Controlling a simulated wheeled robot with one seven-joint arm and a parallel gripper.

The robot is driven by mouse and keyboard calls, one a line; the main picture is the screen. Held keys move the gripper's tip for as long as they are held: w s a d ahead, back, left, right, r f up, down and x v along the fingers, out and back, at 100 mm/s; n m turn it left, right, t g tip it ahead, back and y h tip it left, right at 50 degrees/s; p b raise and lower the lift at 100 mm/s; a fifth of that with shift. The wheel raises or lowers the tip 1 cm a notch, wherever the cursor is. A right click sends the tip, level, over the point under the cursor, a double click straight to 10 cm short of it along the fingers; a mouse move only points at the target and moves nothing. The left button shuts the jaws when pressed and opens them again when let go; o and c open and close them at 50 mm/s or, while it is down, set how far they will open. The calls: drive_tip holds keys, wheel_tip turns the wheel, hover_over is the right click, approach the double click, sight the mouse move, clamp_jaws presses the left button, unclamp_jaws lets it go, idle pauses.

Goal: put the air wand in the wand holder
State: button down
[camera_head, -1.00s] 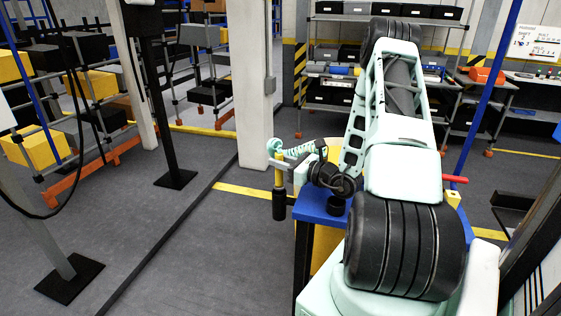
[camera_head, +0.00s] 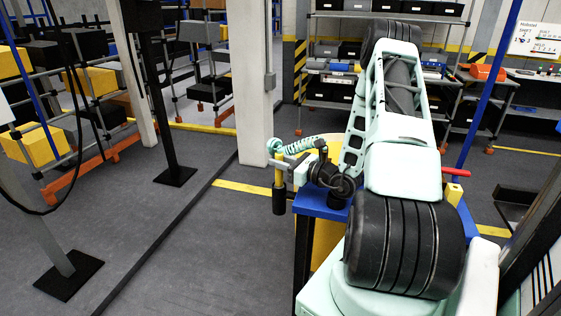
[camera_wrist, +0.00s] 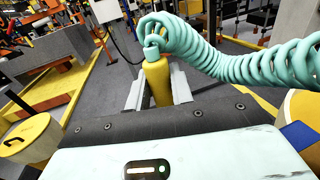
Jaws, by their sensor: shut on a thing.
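The air wand (camera_head: 279,179) is a yellow upright handle with a teal coiled hose at its top. In the wrist view the yellow wand (camera_wrist: 157,80) stands between the pale fingers of my gripper (camera_wrist: 158,96), which is shut on it. The teal hose (camera_wrist: 245,68) runs off to the right. A black upright tube (camera_head: 279,202), which looks like the wand holder, sits at the left edge of the blue table, directly below the wand. The wand's lower end meets the tube's top; I cannot tell how deep it sits. In the wrist view my gripper hides that lower end.
The blue table (camera_head: 312,207) lies beneath my forearm, with a black piece (camera_head: 337,199) on it, partly hidden. A white column (camera_head: 252,90) stands behind the wand. Shelves with yellow boxes (camera_head: 40,146) are at the left. The grey floor to the left is open.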

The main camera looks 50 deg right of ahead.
drive_tip(key=c, duration=1.1)
unclamp_jaws()
drive_tip(key=shift+c, duration=0.2)
drive_tip(key=s, duration=0.2)
drive_tip(key=s+b, duration=0.1)
drive_tip(key=s, duration=0.2)
drive_tip(key=s+d+b, duration=0.1)
drive_tip(key=s, duration=0.1)
drive_tip(key=shift+s, duration=0.2)
